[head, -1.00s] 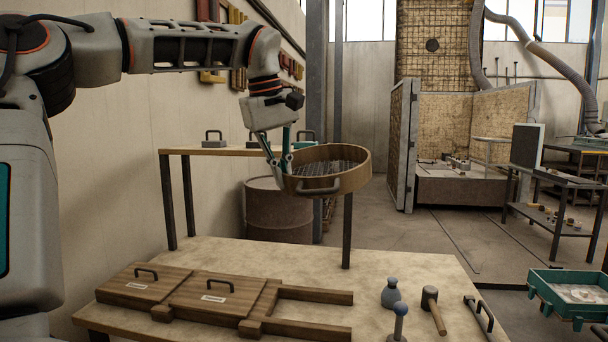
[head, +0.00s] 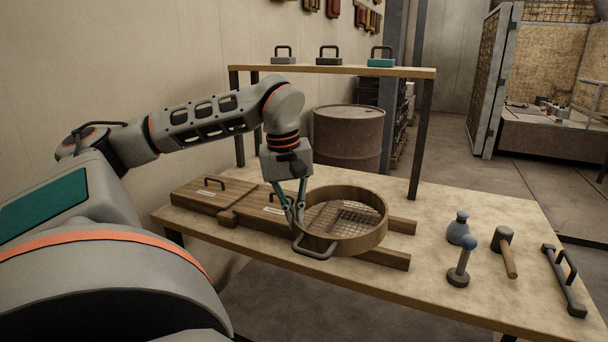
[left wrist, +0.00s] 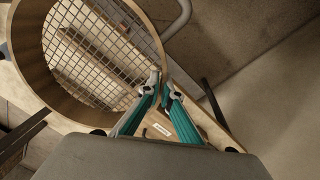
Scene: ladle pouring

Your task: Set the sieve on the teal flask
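The sieve (head: 366,241) is a round wooden hoop with a wire mesh bottom and a metal loop handle. In the head view it appears in front of the wooden boards, mesh roughly level; its height above them is hard to tell. My left gripper (head: 295,214) is at its left rim, shut on the hoop wall. In the left wrist view the fingers (left wrist: 163,88) sit either side of the sieve's rim (left wrist: 155,40). The teal flask, an open tray-like box in the earlier head view, is out of view now. My right gripper is not in view.
The table (head: 440,290) carries wooden boards (head: 213,195), a blue-grey bottle (head: 458,228), a blue-knobbed tool (head: 460,265), a mallet (head: 506,250) and a handled bar (head: 565,283). A shelf (head: 340,71) behind holds three handled blocks, with a barrel (head: 348,138) below.

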